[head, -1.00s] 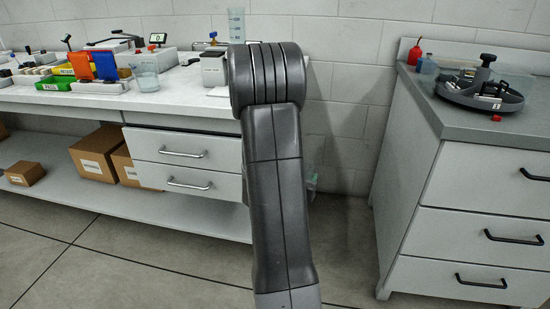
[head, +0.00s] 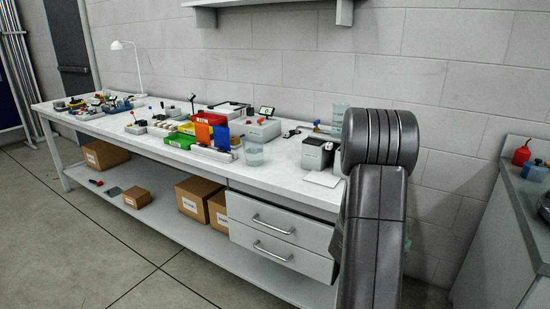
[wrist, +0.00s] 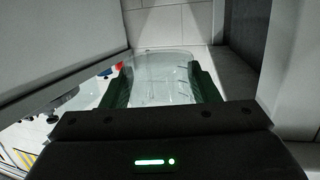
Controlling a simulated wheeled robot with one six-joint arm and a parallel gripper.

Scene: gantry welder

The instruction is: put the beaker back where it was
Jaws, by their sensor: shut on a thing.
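In the wrist view my gripper (wrist: 163,88) has its two dark green fingers closed on the sides of a clear beaker (wrist: 160,72). In the head view my own arm hides the gripper and almost all of what it holds; only a small pale green bit shows at the arm's right edge. Another clear beaker (head: 254,153) stands upright on the white workbench (head: 285,175), right of the orange and blue panels. A tall clear vessel (head: 339,113) stands at the back of the bench, partly behind my arm.
Green and red bins (head: 181,140) and small devices crowd the middle. Cartons (head: 196,198) sit on the lower shelf. A grey cabinet (head: 510,220) stands at the right. The floor in front is clear.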

